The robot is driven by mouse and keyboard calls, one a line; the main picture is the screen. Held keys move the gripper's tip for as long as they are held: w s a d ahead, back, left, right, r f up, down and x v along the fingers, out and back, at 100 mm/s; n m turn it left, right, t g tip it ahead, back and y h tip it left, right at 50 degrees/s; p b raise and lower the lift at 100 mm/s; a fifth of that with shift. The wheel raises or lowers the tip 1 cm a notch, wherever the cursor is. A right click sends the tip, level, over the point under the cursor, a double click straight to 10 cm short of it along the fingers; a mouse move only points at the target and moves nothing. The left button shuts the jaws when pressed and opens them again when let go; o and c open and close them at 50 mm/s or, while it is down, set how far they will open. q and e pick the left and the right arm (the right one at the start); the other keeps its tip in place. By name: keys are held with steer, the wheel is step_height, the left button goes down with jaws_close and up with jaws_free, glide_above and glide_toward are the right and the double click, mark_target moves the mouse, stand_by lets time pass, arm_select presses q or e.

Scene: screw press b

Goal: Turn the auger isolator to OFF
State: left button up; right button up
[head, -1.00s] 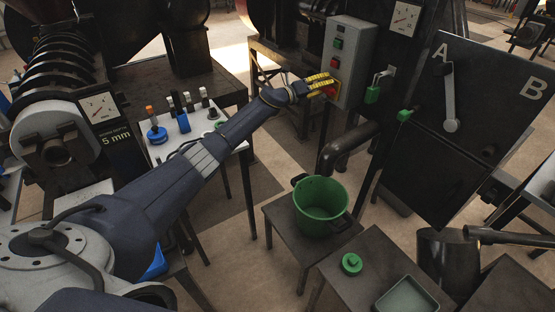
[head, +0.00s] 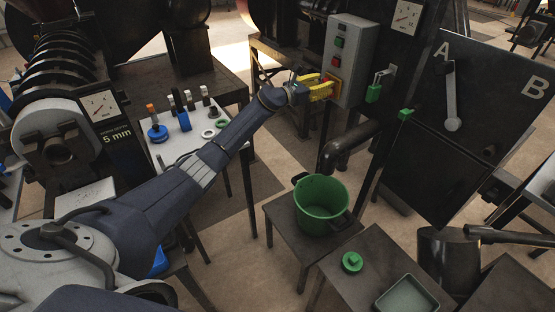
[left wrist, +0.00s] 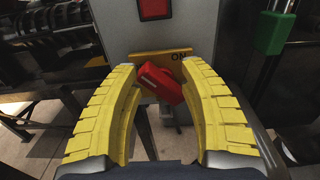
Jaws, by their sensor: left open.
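The auger isolator is a red handle (left wrist: 160,82) on a yellow plate (left wrist: 150,60) marked ON at its upper right. The handle lies slanted, from upper left to lower right in the left wrist view. My left gripper (left wrist: 158,70) is open, with its yellow fingers on either side of the handle; the right finger is close to the handle's lower right end, and I cannot tell whether they touch. In the head view my left gripper (head: 321,87) is at the lower part of the grey control box (head: 350,60), largely hiding the isolator. My right gripper is not in view.
A red button (left wrist: 155,8) sits above the plate. A dark pipe (head: 345,150) and a green bucket (head: 322,207) are below. A white table (head: 200,147) with small tools stands left of the forearm.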

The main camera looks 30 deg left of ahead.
arm_select(q)
steer(key=v, duration=1.5)
steer(key=s+f+n+y, duration=0.1)
steer(key=f+n, duration=0.5)
steer(key=f, duration=0.7)
steer(key=s+a+f+n+g+y, duration=0.1)
steer(key=s+f+n, duration=0.3)
steer(key=f, duration=0.9)
steer(key=shift+a+n, duration=0.15)
steer(key=shift+n, duration=1.55)
steer(key=shift+f, duration=0.1)
steer(key=w+r+m+t+h, duration=0.1)
steer(key=w+r+m, duration=0.2)
steer(key=r, duration=1)
steer(key=w+r+m+h, duration=0.1)
steer(key=w+r+m, duration=0.15)
steer(key=r, duration=1.05)
steer(key=x, duration=1.7)
steer(key=shift+w, duration=0.25)
